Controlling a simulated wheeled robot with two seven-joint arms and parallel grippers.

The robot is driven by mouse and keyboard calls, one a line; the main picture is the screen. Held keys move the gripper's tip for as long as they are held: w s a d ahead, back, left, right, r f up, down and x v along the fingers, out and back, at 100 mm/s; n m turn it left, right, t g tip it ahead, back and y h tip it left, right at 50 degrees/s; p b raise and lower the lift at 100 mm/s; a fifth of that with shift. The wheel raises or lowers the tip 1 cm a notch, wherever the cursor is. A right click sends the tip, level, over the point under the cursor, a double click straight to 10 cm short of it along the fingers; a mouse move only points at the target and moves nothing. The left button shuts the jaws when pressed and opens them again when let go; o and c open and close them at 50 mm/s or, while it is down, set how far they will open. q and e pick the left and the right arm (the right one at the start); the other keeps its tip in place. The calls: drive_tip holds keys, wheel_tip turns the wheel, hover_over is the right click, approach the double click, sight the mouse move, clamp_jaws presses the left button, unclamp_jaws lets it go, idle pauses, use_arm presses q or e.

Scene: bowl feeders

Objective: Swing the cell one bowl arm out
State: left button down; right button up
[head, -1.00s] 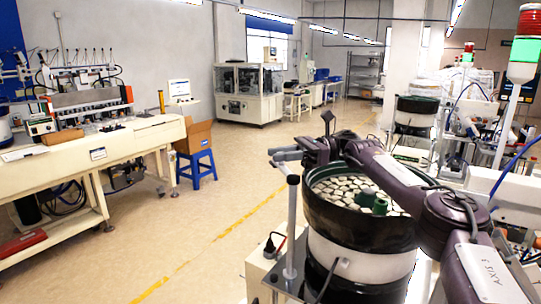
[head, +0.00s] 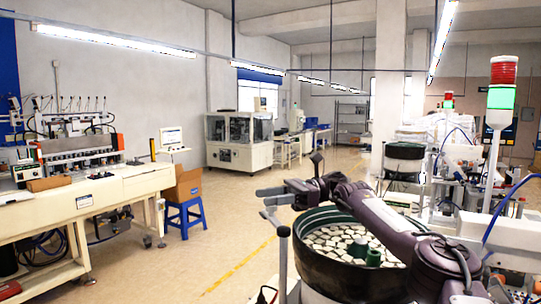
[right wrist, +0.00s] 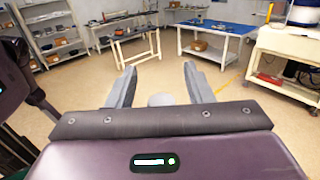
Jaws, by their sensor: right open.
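The bowl feeder's dark round bowl (head: 312,262) is at the lower right of the head view, full of pale pieces with green fittings inside. A grey upright post with a rounded top (head: 283,232) stands at its left side; I cannot tell whether it is the bowl arm's handle. My right gripper (head: 262,197) is open and reaches past the bowl, appearing just above and left of the post top. In the right wrist view the fingers (right wrist: 160,66) are spread, with a small grey rounded thing (right wrist: 161,99) seen between their bases. Nothing is visibly gripped. My left gripper is not in view.
A signal tower (head: 499,95) and cluttered equipment stand at the right. A long cream workbench (head: 90,200) is at the left, with a blue stool (head: 184,212) beside it. The floor between bench and bowl, with a yellow line (head: 240,266), is clear.

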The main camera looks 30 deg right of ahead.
wheel_tip(320, 180, up, 18)
drive_tip(key=p, duration=0.7)
drive_tip(key=shift+a+f, duration=0.15)
drive_tip(key=shift+f, duration=0.05)
